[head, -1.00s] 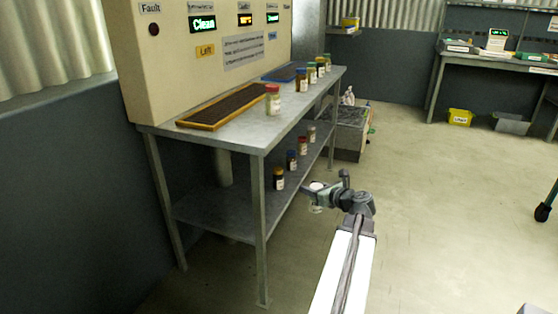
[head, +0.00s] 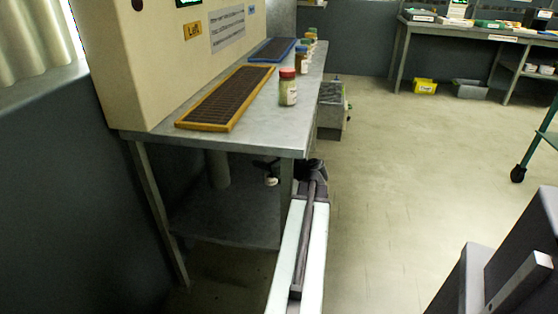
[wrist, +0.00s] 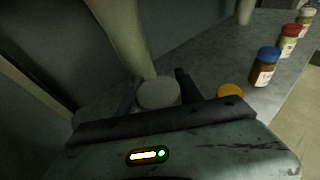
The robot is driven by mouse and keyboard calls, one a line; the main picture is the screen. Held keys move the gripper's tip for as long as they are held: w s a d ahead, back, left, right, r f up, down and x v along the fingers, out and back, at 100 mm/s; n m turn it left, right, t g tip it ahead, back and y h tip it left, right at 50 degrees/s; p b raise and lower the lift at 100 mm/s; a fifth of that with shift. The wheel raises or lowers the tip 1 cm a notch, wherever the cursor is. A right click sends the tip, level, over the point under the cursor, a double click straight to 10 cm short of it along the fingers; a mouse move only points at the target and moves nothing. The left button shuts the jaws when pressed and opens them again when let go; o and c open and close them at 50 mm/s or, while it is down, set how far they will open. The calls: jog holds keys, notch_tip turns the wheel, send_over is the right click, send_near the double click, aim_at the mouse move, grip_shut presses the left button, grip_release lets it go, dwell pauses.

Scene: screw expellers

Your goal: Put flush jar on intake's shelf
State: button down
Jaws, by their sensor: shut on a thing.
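My gripper (head: 268,170) is shut on a white-lidded jar (wrist: 158,93), which sits between the two dark fingers in the wrist view. Only a small part of it shows in the head view (head: 271,181), partly hidden by the arm and the bench leg. Its label cannot be read. The gripper is under the bench top (head: 240,139), by the lower shelf (head: 225,222). On that shelf in the wrist view are an orange-lidded jar (wrist: 230,90), a blue-lidded jar (wrist: 265,70) and a red-lidded jar (wrist: 289,42), right of the held jar. Whether the held jar touches the shelf is unclear.
A pale post (wrist: 122,35) rises behind the held jar. The bench's front leg (head: 286,195) stands beside my arm. A red-lidded jar (head: 288,88) and a yellow-framed tray (head: 225,98) are on the bench top. The left part of the lower shelf looks clear.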

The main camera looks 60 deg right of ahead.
notch_tip(320, 180, down, 10)
jog(key=b, duration=0.9)
jog(key=shift+s+r, duration=0.1)
jog(key=shift+r, duration=0.15)
jog(key=c, duration=0.8)
grip_release()
